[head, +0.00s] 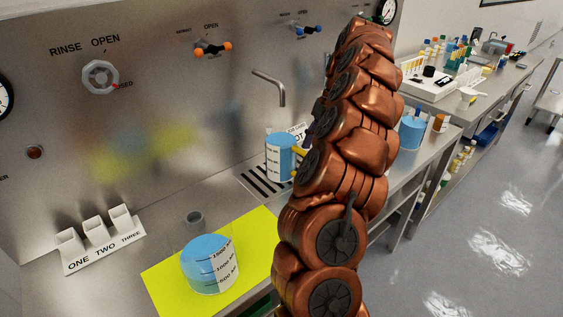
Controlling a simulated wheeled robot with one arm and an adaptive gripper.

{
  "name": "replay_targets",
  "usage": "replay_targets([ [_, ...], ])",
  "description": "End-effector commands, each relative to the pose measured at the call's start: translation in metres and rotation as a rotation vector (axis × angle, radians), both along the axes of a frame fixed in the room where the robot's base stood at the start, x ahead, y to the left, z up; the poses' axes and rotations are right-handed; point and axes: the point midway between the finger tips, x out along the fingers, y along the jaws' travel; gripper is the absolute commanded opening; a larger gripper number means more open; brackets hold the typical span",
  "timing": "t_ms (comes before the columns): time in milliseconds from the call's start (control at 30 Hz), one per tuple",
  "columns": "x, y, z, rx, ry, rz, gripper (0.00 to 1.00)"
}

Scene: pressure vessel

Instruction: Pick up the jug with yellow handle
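A jug with blue contents (279,158) and a white label strip stands at the drain grate under the spout. A bit of yellow at its right side, probably its handle, shows at the edge of my arm. My copper-coloured arm rises through the middle of the view and covers the area just right of this jug. My gripper is not visible, so I cannot tell where it is relative to the jug.
A ONE TWO THREE holder (103,249) is at left. A spout (281,92) overhangs the drain grate (256,184). Another blue container (411,134) stands right of my arm. Open floor (490,250) lies at right.

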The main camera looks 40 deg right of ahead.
Motion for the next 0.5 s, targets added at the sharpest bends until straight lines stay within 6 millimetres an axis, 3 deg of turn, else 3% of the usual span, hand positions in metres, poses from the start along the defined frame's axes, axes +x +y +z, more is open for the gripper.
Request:
replay_targets([
  [500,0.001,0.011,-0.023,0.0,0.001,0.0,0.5],
])
